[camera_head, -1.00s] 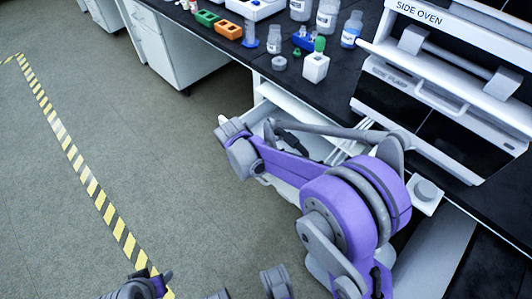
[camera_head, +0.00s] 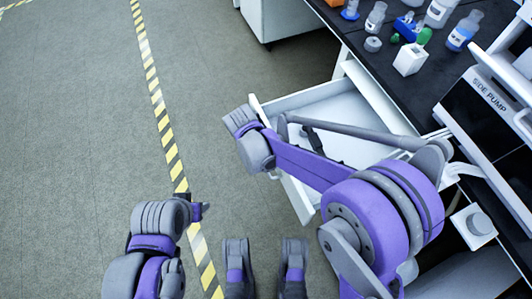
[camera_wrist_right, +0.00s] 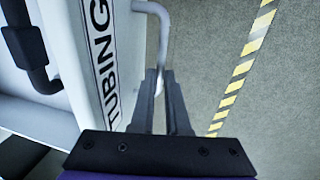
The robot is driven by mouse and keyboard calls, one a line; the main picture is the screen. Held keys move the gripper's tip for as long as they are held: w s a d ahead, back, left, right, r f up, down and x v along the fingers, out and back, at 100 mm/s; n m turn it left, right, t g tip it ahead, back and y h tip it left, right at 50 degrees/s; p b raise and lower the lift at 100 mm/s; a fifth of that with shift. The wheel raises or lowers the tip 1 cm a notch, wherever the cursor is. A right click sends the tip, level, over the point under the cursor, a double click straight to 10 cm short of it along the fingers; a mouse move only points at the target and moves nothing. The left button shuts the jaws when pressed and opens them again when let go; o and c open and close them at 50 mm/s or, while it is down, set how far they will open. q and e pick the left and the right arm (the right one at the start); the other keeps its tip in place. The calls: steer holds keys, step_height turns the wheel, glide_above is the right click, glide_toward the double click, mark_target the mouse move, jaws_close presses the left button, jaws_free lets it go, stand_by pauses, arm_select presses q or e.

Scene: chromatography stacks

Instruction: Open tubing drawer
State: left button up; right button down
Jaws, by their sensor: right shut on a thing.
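A pale bar handle (camera_wrist_right: 163,22) runs along the panel. My right gripper (camera_wrist_right: 162,78) is shut on this handle. In the head view my right arm crosses over the open drawer, and its wrist hides the fingers and handle. My left arm's wrist (camera_head: 160,218) is at the lower left over the floor, clear of the drawer; its fingers cannot be made out.
A device labelled SIDE PUMP (camera_head: 490,98) stands at the right. The floor left of the drawer is clear, with yellow-black tape (camera_head: 160,105) along it.

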steer(key=c, duration=0.9)
jaws_free()
steer(key=r+p, duration=0.1)
steer(key=r, duration=0.2)
steer(key=a+r+p, duration=0.1)
steer(key=r, duration=0.3)
steer(key=a+r+p, duration=0.1)
steer(key=r, duration=0.2)
steer(key=shift+s+r, duration=0.35)
steer(key=shift+s, duration=0.05)
